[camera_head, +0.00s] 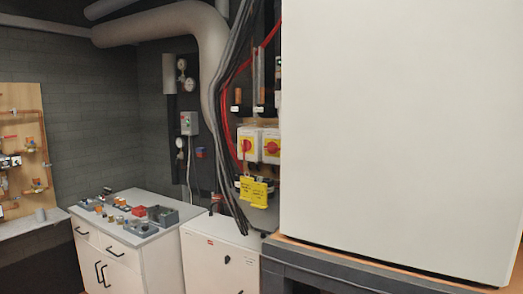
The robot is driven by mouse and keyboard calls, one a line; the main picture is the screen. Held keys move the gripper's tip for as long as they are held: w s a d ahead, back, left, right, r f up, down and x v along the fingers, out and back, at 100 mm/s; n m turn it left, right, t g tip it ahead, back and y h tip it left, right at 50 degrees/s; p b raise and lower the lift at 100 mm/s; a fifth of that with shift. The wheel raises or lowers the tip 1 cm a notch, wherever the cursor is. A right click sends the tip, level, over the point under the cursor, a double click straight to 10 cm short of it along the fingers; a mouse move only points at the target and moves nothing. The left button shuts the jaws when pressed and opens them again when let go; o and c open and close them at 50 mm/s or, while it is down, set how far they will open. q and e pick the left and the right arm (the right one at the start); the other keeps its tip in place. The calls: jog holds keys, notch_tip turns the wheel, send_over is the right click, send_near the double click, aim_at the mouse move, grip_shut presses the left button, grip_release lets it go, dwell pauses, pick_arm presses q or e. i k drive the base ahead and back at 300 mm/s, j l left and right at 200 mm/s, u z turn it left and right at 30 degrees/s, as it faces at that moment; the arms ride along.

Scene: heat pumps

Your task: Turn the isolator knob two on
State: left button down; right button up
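The left isolator knob (247,145) and the right isolator knob (271,147) are both small here. I cannot read their labels or tell their on or off position, nor which one is number two. Neither my left nor my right gripper is in view.
A large white cabinet (400,130) on a dark stand (345,268) fills the right side, close to the isolators. A yellow tag (254,191) hangs below them. A low white cabinet (220,255) and a workbench with loose parts (160,245) stand at the left.

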aim_at(272, 148)
jog(key=i+j, duration=0.15)
jog(key=j, duration=0.2)
jog(key=i+j, duration=0.15)
jog(key=j, duration=0.2)
jog(key=i+j, duration=0.15)
jog(key=j, duration=0.2)
jog(key=i+j, duration=0.15)
jog(key=j, duration=0.25)
jog(key=i+j, duration=0.1)
jog(key=j, duration=0.25)
jog(key=i+j, duration=0.15)
jog(key=j, duration=0.2)
